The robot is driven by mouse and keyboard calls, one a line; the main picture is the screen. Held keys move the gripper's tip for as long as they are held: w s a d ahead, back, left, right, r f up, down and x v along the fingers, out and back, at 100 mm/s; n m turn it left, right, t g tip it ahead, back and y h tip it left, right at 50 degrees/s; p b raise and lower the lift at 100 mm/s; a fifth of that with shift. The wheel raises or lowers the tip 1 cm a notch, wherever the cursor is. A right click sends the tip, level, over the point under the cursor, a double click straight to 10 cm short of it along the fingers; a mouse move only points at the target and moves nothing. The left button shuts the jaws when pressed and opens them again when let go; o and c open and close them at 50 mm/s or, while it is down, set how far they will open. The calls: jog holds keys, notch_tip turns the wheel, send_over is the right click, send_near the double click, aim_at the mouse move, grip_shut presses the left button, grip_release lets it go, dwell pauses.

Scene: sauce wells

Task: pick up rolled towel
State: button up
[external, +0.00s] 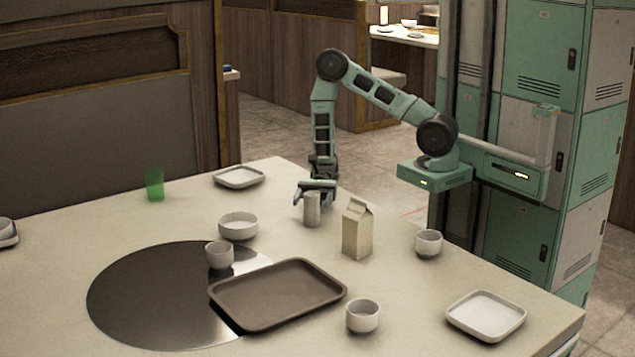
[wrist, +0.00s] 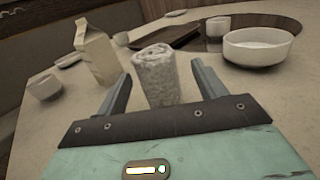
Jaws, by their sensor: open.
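The rolled towel (external: 312,209) is a grey-white upright roll standing on the table near its far edge. It also shows in the wrist view (wrist: 157,75), between and just ahead of my fingers. My gripper (external: 317,192) is at the towel's upper part in the external view. In the wrist view my gripper (wrist: 155,85) is open, with one finger on each side of the towel. I see no clear contact between the fingers and the towel. The towel's lower end is hidden behind the gripper body in the wrist view.
A carton (external: 357,228) stands close right of the towel. A white bowl (external: 238,225) is to its left, with a cup (external: 219,255) nearer. A brown tray (external: 278,294) lies in front. Another cup (external: 428,243) and a green glass (external: 154,184) stand farther off.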

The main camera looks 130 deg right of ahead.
aim_at(310, 206)
jog(key=shift+x, duration=1.95)
jog(key=shift+r, duration=0.1)
jog(key=c, duration=1.1)
jog(key=shift+r, duration=0.1)
